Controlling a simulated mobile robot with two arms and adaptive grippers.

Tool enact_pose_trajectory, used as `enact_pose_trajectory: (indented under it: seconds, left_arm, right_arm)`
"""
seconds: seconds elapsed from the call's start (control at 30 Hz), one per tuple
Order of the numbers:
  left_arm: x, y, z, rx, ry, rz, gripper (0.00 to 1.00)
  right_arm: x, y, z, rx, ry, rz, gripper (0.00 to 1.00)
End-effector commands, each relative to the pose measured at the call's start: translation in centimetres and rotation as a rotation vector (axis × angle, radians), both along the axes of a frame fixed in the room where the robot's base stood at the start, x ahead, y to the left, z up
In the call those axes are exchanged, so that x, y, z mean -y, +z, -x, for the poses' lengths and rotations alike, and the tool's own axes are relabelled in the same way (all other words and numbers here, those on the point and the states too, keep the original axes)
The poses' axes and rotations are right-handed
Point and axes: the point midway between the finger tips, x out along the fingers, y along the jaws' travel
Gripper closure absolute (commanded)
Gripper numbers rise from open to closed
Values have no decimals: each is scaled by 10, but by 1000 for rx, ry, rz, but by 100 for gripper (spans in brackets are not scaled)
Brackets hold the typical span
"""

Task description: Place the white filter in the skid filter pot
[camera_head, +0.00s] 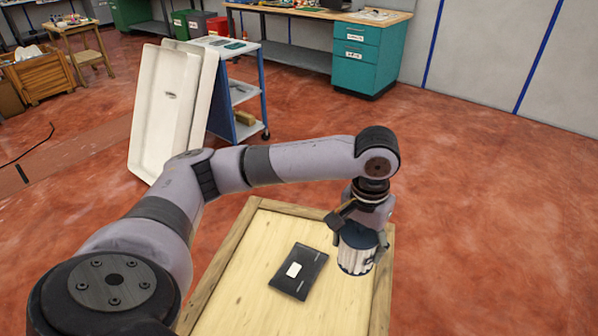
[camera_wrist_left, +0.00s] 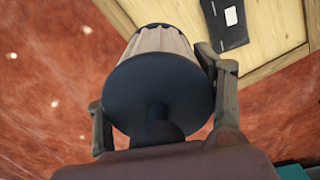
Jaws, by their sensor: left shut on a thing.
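The white filter (camera_head: 355,259) is a pleated white cylinder with a dark blue end cap. My left gripper (camera_head: 357,236) is shut on it from above at the capped end. The filter hangs over the right side of the wooden table. In the left wrist view the filter (camera_wrist_left: 165,42) sits between the two fingers of my left gripper (camera_wrist_left: 163,108), its dark cap facing the camera. No skid filter pot can be made out in either view. My right gripper is not in view.
A wooden-framed table (camera_head: 238,285) bears a flat black item (camera_head: 290,284) with a white label. Behind my arm stand a white basin-like panel (camera_head: 150,112) and a shelved cart (camera_head: 232,95). A teal-drawered workbench (camera_head: 357,58) stands at the back. Red floor on the right is clear.

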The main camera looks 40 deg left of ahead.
Motion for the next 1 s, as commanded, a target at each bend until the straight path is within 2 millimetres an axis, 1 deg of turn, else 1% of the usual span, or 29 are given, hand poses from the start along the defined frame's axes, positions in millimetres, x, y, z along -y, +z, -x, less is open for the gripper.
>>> enact_pose_trajectory:
  seconds: [0.03, 0.1, 0.2, 0.33, 0.4, 0.5, 0.57, 0.67, 0.77, 1.0]
  left_arm:
    - [-9, -27, -11, -1, 21, -1, 74]
    - [-21, -46, -25, -2, 42, 1, 74]
    - [-39, -70, -42, -5, 72, 1, 74]
    - [-60, -94, -57, -11, 101, 1, 74]
    - [-68, -104, -63, -14, 112, 1, 74]
    - [-77, -112, -68, -18, 123, 2, 74]
    - [-79, -115, -69, -19, 126, 2, 74]
    - [-82, -125, -70, -22, 129, 2, 74]
    - [-82, -145, -70, -23, 128, 0, 74]
    - [-82, -205, -69, -23, 129, 1, 74]
  right_arm:
    - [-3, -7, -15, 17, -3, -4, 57]
    - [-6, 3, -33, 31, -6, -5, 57]
    - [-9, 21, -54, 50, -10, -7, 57]
    - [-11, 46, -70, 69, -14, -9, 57]
    - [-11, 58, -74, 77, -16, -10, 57]
    - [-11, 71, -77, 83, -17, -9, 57]
    - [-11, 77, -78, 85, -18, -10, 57]
    - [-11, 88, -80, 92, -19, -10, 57]
    - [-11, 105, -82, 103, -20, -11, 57]
    - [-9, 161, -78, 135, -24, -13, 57]
